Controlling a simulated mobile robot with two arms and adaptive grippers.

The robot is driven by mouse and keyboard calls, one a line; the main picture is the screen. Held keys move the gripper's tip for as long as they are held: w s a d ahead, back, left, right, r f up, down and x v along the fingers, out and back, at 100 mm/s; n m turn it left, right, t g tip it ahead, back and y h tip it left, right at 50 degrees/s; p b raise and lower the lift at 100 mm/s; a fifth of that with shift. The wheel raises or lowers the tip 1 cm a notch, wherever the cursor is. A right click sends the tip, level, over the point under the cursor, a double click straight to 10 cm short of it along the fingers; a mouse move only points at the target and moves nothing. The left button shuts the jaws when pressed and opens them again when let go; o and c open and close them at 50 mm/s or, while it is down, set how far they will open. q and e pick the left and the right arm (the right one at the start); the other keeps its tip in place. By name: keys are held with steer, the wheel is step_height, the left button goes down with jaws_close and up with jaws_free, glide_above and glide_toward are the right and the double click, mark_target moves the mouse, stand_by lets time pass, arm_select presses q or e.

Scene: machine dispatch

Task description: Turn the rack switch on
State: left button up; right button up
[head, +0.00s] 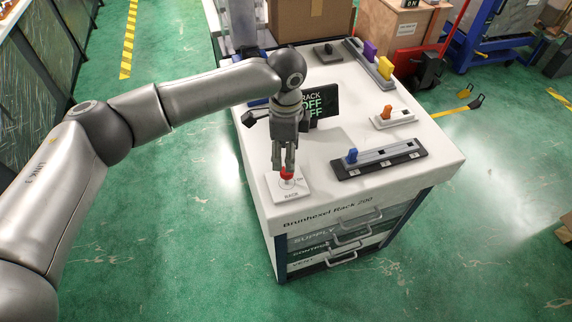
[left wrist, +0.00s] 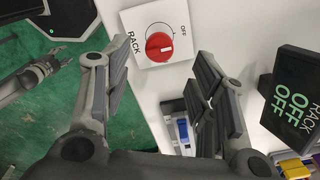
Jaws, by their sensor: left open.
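The rack switch is a red round knob (head: 287,173) on a white plate (head: 291,191) at the table's near left corner. In the left wrist view the knob (left wrist: 159,46) has a white mark, with RACK and OFF printed on its plate (left wrist: 130,20). My left gripper (head: 285,163) points down at the knob; its open fingers (left wrist: 157,68) stand on either side in the picture. I cannot tell whether they touch it.
A blue-lever slider panel (head: 380,160) lies right of the switch. An orange-handled switch (head: 388,113) and a panel with purple and yellow levers (head: 370,62) stand farther back. A cardboard box (head: 308,20) is at the back. The white tabletop (head: 430,150) is clear at the right front.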

arm_select(q)
step_height(320, 180, down, 6)
steer(key=shift+f+p, duration=0.2)
steer(key=shift+p, duration=0.3)
steer(key=shift+c, duration=0.2)
steer(key=c, duration=1)
